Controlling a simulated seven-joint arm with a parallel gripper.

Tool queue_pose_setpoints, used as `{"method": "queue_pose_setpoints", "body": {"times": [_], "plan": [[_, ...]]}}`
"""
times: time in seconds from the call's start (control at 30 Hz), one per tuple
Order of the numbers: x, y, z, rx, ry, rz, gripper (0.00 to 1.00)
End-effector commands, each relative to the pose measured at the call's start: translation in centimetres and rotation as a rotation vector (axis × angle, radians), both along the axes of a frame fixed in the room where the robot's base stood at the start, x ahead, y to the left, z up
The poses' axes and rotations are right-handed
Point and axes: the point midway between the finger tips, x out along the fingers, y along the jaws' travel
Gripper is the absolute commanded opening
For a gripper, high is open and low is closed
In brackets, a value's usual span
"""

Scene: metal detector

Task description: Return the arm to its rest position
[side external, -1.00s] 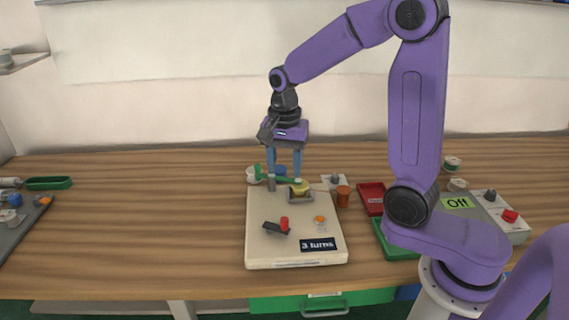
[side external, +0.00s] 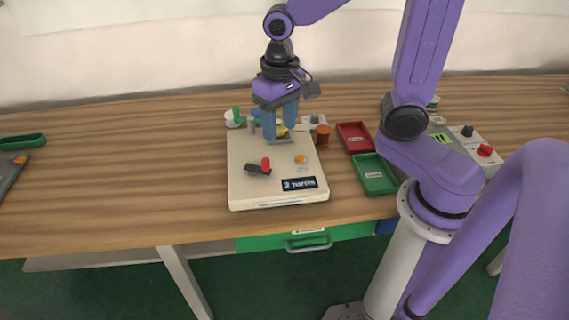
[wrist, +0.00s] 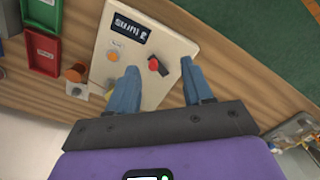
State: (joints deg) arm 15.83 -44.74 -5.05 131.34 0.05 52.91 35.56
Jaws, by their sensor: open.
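My gripper (side external: 278,130) is over the back part of a cream panel box (side external: 285,188), pointing down. Its two blue fingers are apart with nothing seen between them, and they also show in the wrist view (wrist: 160,68). The side view does not show clearly whether a fingertip touches the yellow part (side external: 282,130) behind them. The box carries a black lever with a red knob (side external: 265,164), an orange button (side external: 301,159) and a dark "turns" label (side external: 299,183). In the wrist view the red knob (wrist: 154,64) lies between the fingers, farther off.
A red tray (side external: 354,137) and a green tray (side external: 374,174) lie right of the box. An orange-brown spool (side external: 322,136) stands close to its back right corner. A grey control box with a red button (side external: 485,151) is farther right. The table's left side is mostly clear.

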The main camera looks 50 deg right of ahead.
Motion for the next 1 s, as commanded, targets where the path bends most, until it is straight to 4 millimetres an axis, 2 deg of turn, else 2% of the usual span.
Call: {"method": "queue_pose_setpoints", "body": {"times": [0.37,0.7,0.83,1.0], "plan": [[-6.7,-0.2,0.0,0.002,-0.008,0.504,0.51],[-13.2,-1.4,-0.3,0.003,-0.017,0.951,0.51],[-15.3,-2.0,-0.4,0.003,-0.020,1.088,0.51],[-16.9,-2.4,-0.5,0.004,-0.022,1.193,0.51]]}}
